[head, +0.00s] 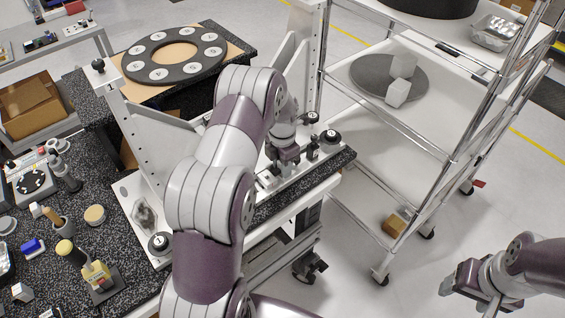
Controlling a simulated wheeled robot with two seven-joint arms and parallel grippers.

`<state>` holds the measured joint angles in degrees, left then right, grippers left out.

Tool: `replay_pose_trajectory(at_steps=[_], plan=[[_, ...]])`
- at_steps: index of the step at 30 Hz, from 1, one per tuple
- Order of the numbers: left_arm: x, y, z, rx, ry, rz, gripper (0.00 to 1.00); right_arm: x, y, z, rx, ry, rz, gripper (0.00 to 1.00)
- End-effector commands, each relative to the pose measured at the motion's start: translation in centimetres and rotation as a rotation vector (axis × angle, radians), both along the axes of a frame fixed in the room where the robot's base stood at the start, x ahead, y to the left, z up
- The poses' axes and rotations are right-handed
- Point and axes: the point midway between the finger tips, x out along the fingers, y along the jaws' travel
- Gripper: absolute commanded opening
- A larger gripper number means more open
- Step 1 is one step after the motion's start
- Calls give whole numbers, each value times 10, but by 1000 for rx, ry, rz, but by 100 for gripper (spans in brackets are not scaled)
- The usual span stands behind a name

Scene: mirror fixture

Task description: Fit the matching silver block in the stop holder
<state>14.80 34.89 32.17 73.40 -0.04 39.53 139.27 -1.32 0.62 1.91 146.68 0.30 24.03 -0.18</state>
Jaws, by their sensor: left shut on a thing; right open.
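My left arm reaches across the middle of the view to the white mirror fixture (158,125). My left gripper (284,160) is low over the right end of the fixture's base, among small clamps and black knobs. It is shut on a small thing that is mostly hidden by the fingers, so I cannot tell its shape. The stop holder is not clearly distinguishable there. Two pale silver-grey blocks, one lower (397,93) and one behind it (403,65), are on a dark round plate (365,78) on the cart. My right gripper (462,284) is open and empty at lower right.
The wire-frame cart (385,150) stands right of the fixture, with a wooden block (394,224) on its bottom shelf. A ring with numbered pads (133,66) lies behind the fixture. Tools and small parts crowd the speckled table at left. Floor is clear around my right gripper.

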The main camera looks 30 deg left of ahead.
Motion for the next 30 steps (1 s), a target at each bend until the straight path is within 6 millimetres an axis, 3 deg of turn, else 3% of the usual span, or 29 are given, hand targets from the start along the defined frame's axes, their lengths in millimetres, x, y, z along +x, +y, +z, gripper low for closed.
replay_pose_trajectory(at_steps=[7,21,30], plan=[[0,0,3,0,0,0,0,0,0,3,0,0,0,67],[0,0,29,0,0,0,0,0,0,22,0,0,0,67],[0,0,30,0,0,0,0,0,0,22,0,0,0,67]])
